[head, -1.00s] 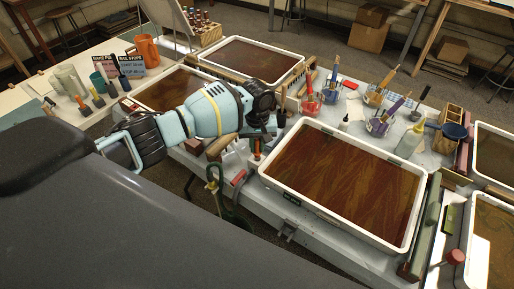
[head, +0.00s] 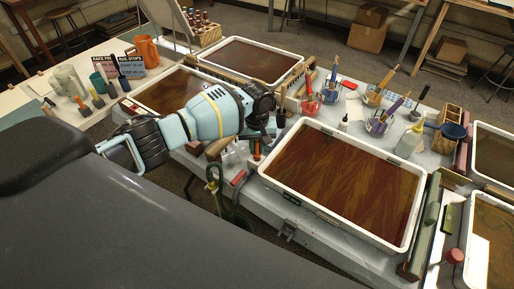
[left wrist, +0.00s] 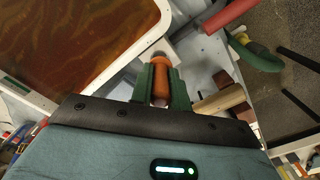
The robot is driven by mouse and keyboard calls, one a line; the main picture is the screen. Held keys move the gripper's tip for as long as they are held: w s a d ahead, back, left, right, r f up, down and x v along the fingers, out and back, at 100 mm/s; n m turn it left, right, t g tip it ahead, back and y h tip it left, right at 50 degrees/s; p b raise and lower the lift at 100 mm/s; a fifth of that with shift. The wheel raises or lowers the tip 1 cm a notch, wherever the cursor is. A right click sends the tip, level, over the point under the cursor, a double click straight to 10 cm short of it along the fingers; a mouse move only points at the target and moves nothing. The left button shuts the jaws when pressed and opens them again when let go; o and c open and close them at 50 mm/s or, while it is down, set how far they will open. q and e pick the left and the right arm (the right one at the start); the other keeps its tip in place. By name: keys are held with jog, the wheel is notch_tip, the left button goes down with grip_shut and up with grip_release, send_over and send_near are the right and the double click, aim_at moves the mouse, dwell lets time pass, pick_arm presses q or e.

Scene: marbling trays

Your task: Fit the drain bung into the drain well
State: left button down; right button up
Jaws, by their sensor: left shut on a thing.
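My left gripper (left wrist: 160,88) has its green fingers shut on an orange bung (left wrist: 159,78), one finger on each side. In the head view the left gripper (head: 257,146) hangs at the near-left corner of the large middle tray, and only a little orange shows there. In the left wrist view the bung's far end is at a pale square block (left wrist: 162,48) beside the tray corner, which may be the drain well. Its opening is hidden by the bung, so I cannot tell whether the bung is inside it or above it. My right gripper is not in view.
The large white tray (head: 273,183) of brown liquid is right of the gripper. A red bar (left wrist: 226,14), a green looped thing (left wrist: 252,50) and a wooden-handled tool (left wrist: 219,101) lie close by. Jars and brushes stand behind the tray.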

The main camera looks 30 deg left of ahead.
pick_arm(q)
jog(key=shift+f, duration=1.3)
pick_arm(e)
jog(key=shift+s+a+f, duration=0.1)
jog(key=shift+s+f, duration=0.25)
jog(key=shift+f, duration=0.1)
pick_arm(q)
jog(key=c, duration=1.3)
grip_release()
jog(key=shift+o, duration=0.2)
notch_tip(320, 180, up, 8)
jog(key=shift+f+p, duration=0.1)
jog(key=shift+p, duration=0.25)
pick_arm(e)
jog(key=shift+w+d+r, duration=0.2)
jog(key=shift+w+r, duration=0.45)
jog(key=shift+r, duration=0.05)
